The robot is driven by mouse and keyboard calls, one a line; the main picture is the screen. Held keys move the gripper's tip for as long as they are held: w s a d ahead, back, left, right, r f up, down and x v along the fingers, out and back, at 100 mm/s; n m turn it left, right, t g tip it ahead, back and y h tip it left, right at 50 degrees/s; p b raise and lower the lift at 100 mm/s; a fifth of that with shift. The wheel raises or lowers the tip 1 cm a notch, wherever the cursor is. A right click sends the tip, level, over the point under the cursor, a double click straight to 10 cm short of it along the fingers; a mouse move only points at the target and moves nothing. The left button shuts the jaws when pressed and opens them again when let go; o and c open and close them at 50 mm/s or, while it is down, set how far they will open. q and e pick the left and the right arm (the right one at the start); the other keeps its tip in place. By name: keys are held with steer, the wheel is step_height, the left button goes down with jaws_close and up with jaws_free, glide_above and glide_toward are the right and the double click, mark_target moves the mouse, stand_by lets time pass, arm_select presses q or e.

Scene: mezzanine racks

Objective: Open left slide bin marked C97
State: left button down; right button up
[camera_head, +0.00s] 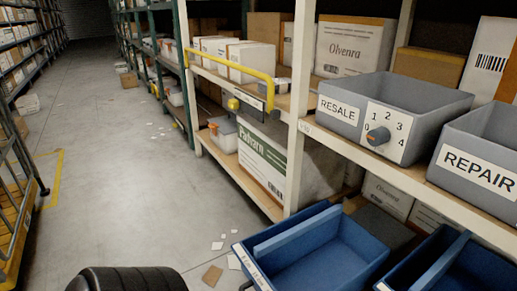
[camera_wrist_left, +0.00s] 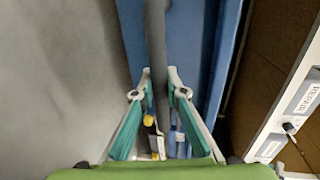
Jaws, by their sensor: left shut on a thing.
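A blue open bin (camera_head: 310,258) sits low at the bottom of the head view, with a white label (camera_head: 256,276) on its front edge; the label is too small to read. A second blue bin (camera_head: 440,268) stands to its right, cut off by the frame. In the left wrist view, my left gripper (camera_wrist_left: 160,76) has its teal fingers closed on a dark grey bar (camera_wrist_left: 157,35) that runs along a blue bin surface (camera_wrist_left: 203,35). The head view does not show this grip. My right gripper is in neither view.
Grey bins marked RESALE (camera_head: 426,95) and REPAIR (camera_head: 486,138) stand on the shelf above the blue bins. A yellow rail (camera_head: 232,66) juts from the rack further back. The aisle floor (camera_head: 115,180) on the left is mostly clear, with scraps near the rack.

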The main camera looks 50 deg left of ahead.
arm_select(q)
steer(key=shift+d, duration=0.1)
steer(key=c, duration=2)
jaws_free()
steer(key=shift+s, duration=0.1)
steer(key=v, duration=1.2)
steer(key=shift+f, duration=0.1)
